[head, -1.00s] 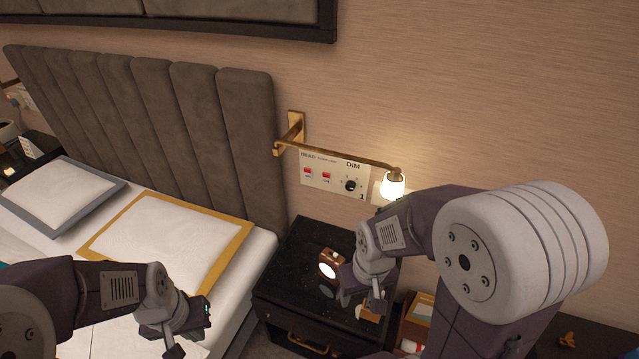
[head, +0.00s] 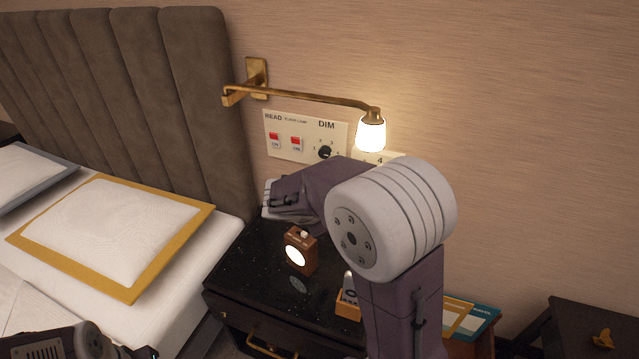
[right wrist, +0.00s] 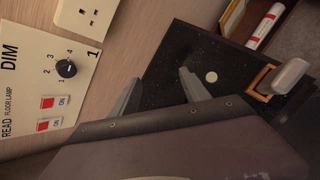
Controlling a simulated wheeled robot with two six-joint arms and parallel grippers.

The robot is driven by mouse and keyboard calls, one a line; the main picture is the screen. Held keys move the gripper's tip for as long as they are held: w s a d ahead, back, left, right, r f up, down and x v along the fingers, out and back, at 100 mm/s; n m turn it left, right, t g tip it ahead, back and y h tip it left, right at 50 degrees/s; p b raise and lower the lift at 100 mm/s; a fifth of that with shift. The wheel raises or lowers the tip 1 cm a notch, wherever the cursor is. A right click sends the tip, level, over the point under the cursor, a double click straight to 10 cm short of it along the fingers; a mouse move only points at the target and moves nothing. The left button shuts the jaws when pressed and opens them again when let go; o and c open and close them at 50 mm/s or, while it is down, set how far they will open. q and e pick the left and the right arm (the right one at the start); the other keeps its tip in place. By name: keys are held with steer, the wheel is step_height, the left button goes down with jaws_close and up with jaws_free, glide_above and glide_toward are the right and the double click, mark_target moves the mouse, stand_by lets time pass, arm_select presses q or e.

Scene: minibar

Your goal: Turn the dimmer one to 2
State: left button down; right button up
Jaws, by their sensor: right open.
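The dimmer is a black round knob (head: 325,152) under the word DIM on a cream wall panel (head: 295,148), with small numbers around it. In the right wrist view the knob (right wrist: 66,68) is at the upper left, with numbers 1 to 4 beside it. I cannot tell which number it points at. My right gripper (right wrist: 162,88) is open and empty, its two fingers apart and to the right of the knob, not touching it. In the head view its fingertips are hidden or unclear. My left arm shows only at the bottom left edge, with its fingers out of frame.
A lit wall lamp (head: 370,132) on a brass arm hangs right of the panel. Two red switches sit left of the knob. A black nightstand (head: 245,265) below holds a small brown clock (head: 300,250) and an orange holder (head: 348,304). The bed stands at left.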

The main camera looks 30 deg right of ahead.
steer(key=w+d+f+n+t+h+b, duration=0.25)
steer(key=w+n+b, duration=0.25)
steer(key=w+b, duration=0.3)
steer(key=n+t+h+b, duration=0.4)
steer(key=n+t+b, duration=0.1)
steer(key=b, duration=0.1)
glide_toward(323, 155)
steer(key=b+x, duration=0.2)
steer(key=x, duration=0.5)
steer(key=shift+w+d+f+b, duration=0.1)
steer(key=shift+w+d+b, duration=0.05)
steer(key=shift+d+b, duration=0.15)
steer(key=shift+w+d+y, duration=0.25)
steer(key=shift+w+d, duration=0.1)
steer(key=shift+d, duration=0.05)
arm_select(q)
step_height(323, 155, down, 21)
arm_select(e)
jaws_close()
